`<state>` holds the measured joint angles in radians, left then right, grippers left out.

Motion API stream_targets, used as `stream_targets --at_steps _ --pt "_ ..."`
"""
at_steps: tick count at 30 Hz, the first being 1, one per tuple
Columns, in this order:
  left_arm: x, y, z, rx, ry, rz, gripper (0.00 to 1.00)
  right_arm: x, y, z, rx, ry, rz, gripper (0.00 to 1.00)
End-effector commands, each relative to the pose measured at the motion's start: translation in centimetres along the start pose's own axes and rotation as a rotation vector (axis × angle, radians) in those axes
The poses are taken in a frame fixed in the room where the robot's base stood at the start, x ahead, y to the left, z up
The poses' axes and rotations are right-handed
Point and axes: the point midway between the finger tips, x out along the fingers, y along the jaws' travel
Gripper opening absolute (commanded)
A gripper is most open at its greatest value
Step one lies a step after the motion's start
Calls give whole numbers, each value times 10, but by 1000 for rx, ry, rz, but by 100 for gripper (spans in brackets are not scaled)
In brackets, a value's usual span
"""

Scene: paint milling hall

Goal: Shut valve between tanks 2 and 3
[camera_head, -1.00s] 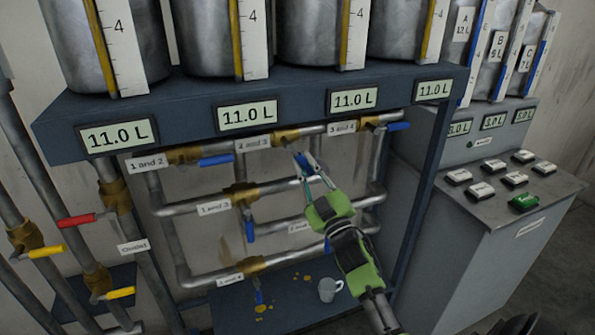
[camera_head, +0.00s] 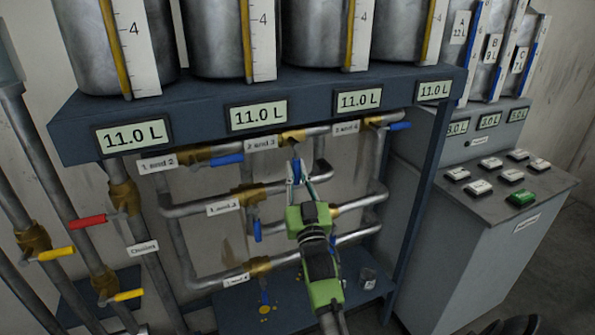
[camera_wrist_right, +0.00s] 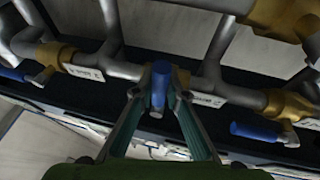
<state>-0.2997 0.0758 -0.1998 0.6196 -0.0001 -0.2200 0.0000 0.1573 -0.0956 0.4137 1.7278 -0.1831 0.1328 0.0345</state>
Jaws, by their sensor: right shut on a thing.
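The valve between tanks 2 and 3 has a brass body (camera_head: 292,137) on the top pipe, right of its "2 and 3" label (camera_head: 261,143). Its blue handle (camera_head: 296,172) points down, across the pipe. My right gripper (camera_head: 297,180) comes up from below and is shut on this handle. In the right wrist view the blue handle (camera_wrist_right: 159,85) stands between the two fingertips (camera_wrist_right: 160,88). My left gripper is in neither view.
The "1 and 2" handle (camera_head: 227,159) and "3 and 4" handle (camera_head: 399,126) lie along the top pipe. The "1 and 3" handle (camera_head: 257,230) hangs down left of my arm. The tank shelf (camera_head: 205,127) overhangs the pipes. A button console (camera_head: 490,215) stands right.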

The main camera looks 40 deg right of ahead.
Motion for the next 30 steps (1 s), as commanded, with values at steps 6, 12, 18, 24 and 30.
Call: stream_targets --at_steps 6,12,18,24,30 --pt "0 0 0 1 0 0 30 0 -1 1 14 -6 3 0" --pt "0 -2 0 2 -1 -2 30 0 -1 1 14 -6 3 0" --pt "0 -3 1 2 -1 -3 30 0 -1 1 13 -5 3 31" --pt "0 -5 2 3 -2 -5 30 0 0 0 10 -3 3 31" --pt "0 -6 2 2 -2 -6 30 -16 -1 1 11 -5 3 31"
